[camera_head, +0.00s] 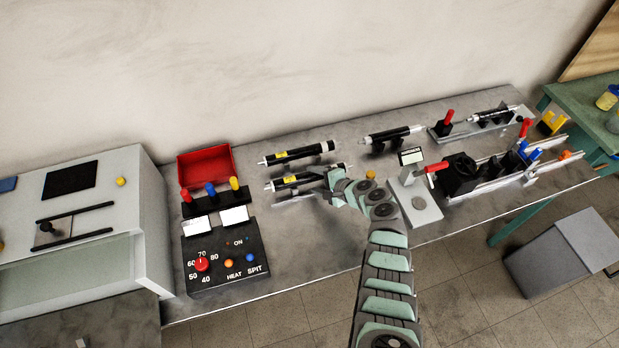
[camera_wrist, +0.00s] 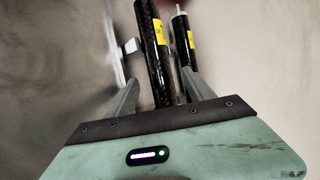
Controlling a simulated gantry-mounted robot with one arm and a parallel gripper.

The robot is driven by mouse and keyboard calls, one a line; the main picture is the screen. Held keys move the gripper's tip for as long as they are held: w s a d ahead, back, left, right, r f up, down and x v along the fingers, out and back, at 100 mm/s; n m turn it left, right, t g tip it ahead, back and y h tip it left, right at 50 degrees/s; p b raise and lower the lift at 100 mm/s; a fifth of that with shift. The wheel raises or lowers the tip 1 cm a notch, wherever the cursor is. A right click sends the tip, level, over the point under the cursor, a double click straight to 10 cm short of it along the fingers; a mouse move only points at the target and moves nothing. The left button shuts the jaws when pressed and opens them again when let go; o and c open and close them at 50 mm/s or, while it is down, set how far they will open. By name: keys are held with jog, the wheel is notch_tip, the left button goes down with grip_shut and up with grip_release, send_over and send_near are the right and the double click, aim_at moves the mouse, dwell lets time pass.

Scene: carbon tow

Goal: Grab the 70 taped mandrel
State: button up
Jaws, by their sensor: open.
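Two black mandrels with yellow labels lie on stands on the bench in the head view, a rear one (camera_head: 312,151) and a front one (camera_head: 290,183). The label numbers are too small to read, so I cannot tell which is the 70. My gripper (camera_head: 331,186) is at the right part of the front mandrel and hides some of it. In the wrist view my gripper (camera_wrist: 161,78) is open, with a thick black mandrel (camera_wrist: 151,55) between its fingers. I cannot tell if they touch it. The other mandrel (camera_wrist: 182,50) lies just right of it.
Another black mandrel (camera_head: 391,134) lies further right. A grey scale with a display (camera_head: 411,157) stands right of my arm, near a black winding fixture (camera_head: 461,173). Left are a red bin (camera_head: 206,165) and a black heat control box (camera_head: 226,258). Bare bench lies in front.

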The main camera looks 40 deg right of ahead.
aim_at(310, 177)
jog(key=shift+b+x, duration=0.55)
jog(key=shift+x, duration=0.45)
jog(key=shift+w+f, duration=0.15)
jog(key=shift+w, duration=0.15)
grip_shut()
